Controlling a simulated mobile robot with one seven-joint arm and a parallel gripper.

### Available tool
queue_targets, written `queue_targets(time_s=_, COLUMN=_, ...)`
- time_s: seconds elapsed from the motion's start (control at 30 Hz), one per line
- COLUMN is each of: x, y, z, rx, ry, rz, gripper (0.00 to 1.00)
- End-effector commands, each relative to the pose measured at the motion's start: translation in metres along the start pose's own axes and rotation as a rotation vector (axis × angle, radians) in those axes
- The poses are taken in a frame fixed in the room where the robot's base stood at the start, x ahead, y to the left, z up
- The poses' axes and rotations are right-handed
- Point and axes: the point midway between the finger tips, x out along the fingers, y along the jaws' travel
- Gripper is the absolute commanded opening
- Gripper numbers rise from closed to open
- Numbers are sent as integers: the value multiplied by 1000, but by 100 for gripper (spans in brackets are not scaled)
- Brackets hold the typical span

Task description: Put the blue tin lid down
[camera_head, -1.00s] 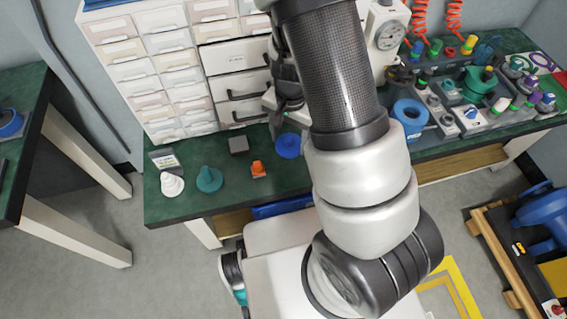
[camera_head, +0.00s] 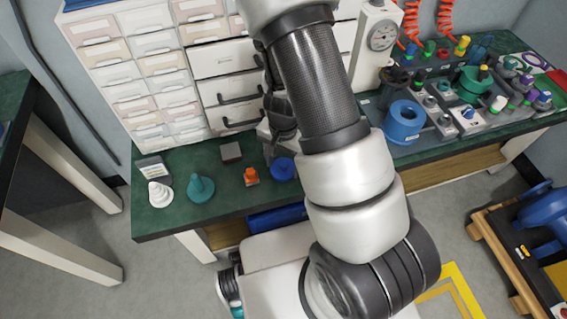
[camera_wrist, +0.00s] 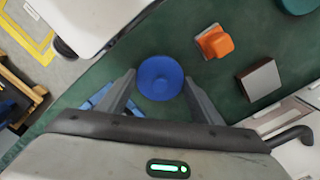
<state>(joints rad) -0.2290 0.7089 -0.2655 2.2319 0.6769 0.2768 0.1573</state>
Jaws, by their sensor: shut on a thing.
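The blue tin lid (camera_wrist: 160,77) is a round disc with a raised middle, between the fingertips of my gripper (camera_wrist: 158,90) in the wrist view. The fingers are shut on it, one at each side. In the head view the lid (camera_head: 282,169) shows over the front part of the green bench top (camera_head: 215,213), left of my forearm. My gripper is mostly hidden behind my arm there. I cannot tell whether the lid touches the bench or hangs just above it.
Left of the lid are an orange part (camera_head: 250,176), a grey block (camera_head: 231,152), a teal cone-shaped part (camera_head: 200,188) and a white part (camera_head: 160,194). A drawer cabinet (camera_head: 215,59) stands behind. A blue ring-shaped part (camera_head: 404,122) sits to the right.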

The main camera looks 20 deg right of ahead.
Motion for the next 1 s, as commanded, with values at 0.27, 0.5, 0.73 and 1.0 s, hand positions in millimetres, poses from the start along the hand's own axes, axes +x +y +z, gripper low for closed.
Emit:
queue_targets(time_s=0.27, x=2, y=0, z=0, rx=0, ry=0, rz=1, gripper=78)
queue_targets(time_s=0.5, x=-3, y=0, z=0, rx=0, ry=0, rz=0, gripper=78)
queue_targets(time_s=0.73, x=-41, y=-1, z=0, rx=-2, ry=2, rz=-2, gripper=78)
queue_targets(time_s=1.0, x=-98, y=-1, z=0, rx=-3, ry=1, rz=-2, gripper=78)
